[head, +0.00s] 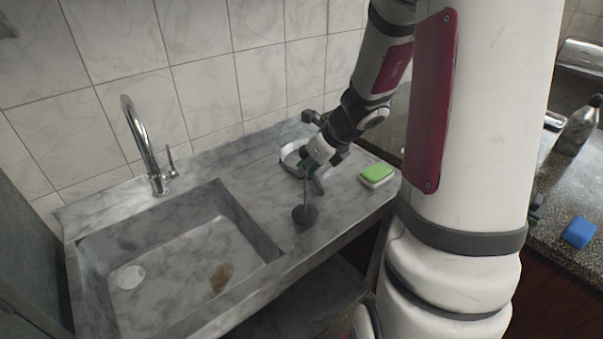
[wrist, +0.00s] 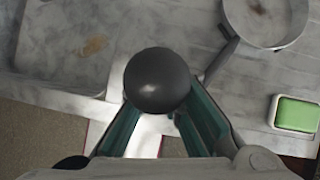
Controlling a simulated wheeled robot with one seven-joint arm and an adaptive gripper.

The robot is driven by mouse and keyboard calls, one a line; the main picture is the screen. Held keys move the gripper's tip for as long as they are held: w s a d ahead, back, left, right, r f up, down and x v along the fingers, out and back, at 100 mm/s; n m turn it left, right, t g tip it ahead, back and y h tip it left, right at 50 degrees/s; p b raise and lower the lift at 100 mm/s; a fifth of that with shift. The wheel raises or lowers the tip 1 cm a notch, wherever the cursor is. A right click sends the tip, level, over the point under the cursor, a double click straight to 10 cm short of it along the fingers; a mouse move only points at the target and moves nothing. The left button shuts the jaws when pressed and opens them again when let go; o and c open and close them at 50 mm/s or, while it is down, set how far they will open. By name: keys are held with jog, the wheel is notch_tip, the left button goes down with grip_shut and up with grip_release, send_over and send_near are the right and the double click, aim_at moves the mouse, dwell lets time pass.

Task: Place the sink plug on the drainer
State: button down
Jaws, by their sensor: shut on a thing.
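The sink plug is a dark, round-headed piece; it shows in the head view (head: 305,214) below my gripper and in the wrist view (wrist: 158,80) between the green-lined fingers. My gripper (head: 311,182) is shut on it; the fingers also show in the wrist view (wrist: 158,108). A thin stem seems to run from the fingers down to the dark head. The drainer (head: 262,176) is the grey marbled surface right of the sink basin. The plug appears over its front part, near the basin's edge. I cannot tell whether it touches the surface.
A round pale pan (wrist: 265,18) with a grey handle lies on the drainer, partly behind my gripper in the head view. A green-topped sponge (head: 376,174) lies at the right. The sink basin (head: 185,262) holds a brown stain, and a tap (head: 143,143) stands behind it.

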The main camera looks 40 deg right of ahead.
jog(key=shift+f, duration=0.55)
jog(key=shift+f+b, duration=0.1)
jog(key=shift+b, duration=0.25)
jog(key=c, duration=1.7)
grip_release()
